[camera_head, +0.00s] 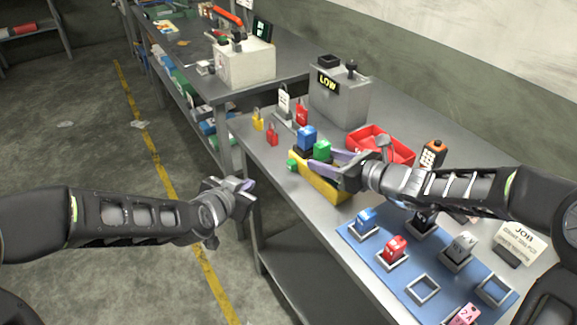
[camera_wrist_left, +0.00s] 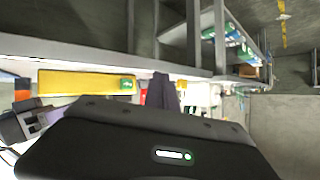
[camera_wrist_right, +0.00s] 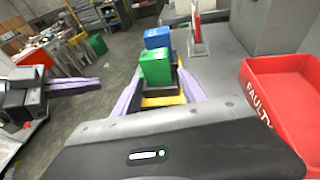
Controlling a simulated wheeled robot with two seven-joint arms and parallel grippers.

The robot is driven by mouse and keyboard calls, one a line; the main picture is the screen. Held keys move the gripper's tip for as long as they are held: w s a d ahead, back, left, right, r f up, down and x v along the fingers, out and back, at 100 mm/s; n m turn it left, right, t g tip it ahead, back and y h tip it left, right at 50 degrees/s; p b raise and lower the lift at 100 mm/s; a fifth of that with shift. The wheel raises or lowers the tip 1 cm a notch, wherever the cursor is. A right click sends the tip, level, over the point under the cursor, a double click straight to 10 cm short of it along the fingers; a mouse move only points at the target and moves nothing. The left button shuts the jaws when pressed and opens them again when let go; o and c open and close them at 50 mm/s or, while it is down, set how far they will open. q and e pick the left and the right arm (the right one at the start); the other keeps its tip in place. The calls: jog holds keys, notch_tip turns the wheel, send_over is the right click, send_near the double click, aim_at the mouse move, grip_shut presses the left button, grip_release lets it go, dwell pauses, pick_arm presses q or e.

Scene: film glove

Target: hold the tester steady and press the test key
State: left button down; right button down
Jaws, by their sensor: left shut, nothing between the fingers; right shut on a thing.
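The yellow tester (camera_head: 318,187) lies on the bench with a blue block (camera_head: 306,138) and a green block (camera_head: 322,150) standing on top. A small green key (camera_head: 292,164) is at its left end; it also shows in the left wrist view (camera_wrist_left: 127,84). My right gripper (camera_head: 332,163) is shut on the tester, its fingers on either side just below the green block (camera_wrist_right: 157,66). The exact contact is partly hidden. My left gripper (camera_head: 246,186) is shut and empty, off the bench's front edge, apart from the key.
A grey box reading LOW (camera_head: 340,98) stands behind the tester. A red tray (camera_head: 385,147) marked FAULTY is to its right. Red and yellow tags (camera_head: 258,120) stand near the far end. A blue mat (camera_head: 378,255) with several blocks lies in front.

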aim_at(281, 179)
pick_arm(q)
jog(key=shift+w+d+f, duration=0.1)
jog(key=shift+w+d, duration=0.7)
jog(key=shift+d, duration=0.35)
jog(key=shift+w+d+r, duration=0.1)
jog(key=shift+w+d, duration=0.7)
jog(key=shift+d, duration=0.35)
jog(key=shift+w+d+f, duration=0.1)
jog(key=shift+w+d, duration=0.7)
jog(key=shift+d, duration=0.35)
pick_arm(e)
jog(key=shift+s+d+f, duration=0.1)
jog(key=shift+f, duration=0.25)
pick_arm(q)
jog(key=shift+d, duration=0.1)
jog(key=shift+w+d, duration=0.25)
jog(key=shift+w+d, duration=0.25)
jog(key=shift+d, duration=0.05)
jog(key=shift+s+a, duration=0.5)
jog(key=shift+a, duration=0.1)
jog(key=shift+a, duration=0.1)
pick_arm(e)
jog(key=shift+r, duration=0.1)
pick_arm(q)
jog(key=s+a, duration=0.1)
jog(key=a, duration=0.1)
jog(key=s+a, duration=0.2)
dwell(0.4)
